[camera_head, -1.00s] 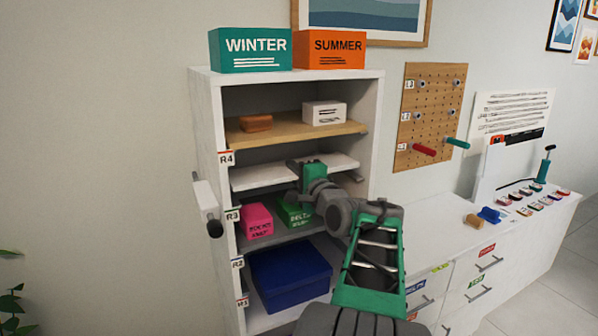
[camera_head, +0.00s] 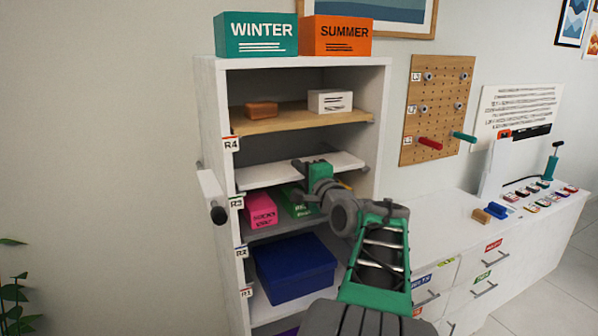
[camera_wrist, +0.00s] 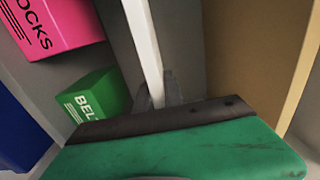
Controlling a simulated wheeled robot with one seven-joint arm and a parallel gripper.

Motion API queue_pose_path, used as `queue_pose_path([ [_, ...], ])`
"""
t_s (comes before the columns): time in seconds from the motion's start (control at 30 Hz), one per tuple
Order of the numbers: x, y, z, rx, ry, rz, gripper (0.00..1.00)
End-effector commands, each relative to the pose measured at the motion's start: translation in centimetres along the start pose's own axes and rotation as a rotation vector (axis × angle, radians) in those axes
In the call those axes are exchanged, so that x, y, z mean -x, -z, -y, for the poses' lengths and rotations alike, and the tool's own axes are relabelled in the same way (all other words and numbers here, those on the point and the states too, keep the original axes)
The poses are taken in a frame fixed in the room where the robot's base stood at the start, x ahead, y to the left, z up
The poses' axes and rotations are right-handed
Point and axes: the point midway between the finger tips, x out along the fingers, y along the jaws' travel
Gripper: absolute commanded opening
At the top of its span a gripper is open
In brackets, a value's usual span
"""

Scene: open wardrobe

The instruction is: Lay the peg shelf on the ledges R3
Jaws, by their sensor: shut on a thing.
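The white peg shelf (camera_head: 275,175) lies roughly level inside the open wardrobe, just above the R3 label (camera_head: 236,203) and below the wooden board by R4. My gripper (camera_head: 304,172) is shut on its front edge. In the wrist view, the shelf's pale edge (camera_wrist: 142,45) runs up from between the grey fingertips (camera_wrist: 160,97). The R3 ledges are mostly hidden by the shelf, so I cannot tell whether it touches them.
Below are a pink box (camera_head: 260,211), a green box (camera_head: 298,204) and a blue bin (camera_head: 293,268). A wooden board (camera_head: 290,121) above holds two small boxes. A pegboard (camera_head: 437,105) and low white drawers (camera_head: 470,270) stand to the right.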

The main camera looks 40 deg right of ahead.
Motion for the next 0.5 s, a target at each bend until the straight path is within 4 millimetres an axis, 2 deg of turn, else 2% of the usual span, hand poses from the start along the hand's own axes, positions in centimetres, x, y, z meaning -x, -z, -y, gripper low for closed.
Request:
queue_pose_path([
  [0.1,0.0,0.0,-0.08,0.0,-0.002,0.0,0.0],
  [0.13,0.0,0.0,-0.08,0.0,-0.002,0.0,0.14],
  [0.4,-0.01,0.0,-0.11,-0.001,-0.002,0.0,0.36],
  [0.5,-0.01,0.0,-0.11,-0.001,-0.002,0.0,0.38],
])
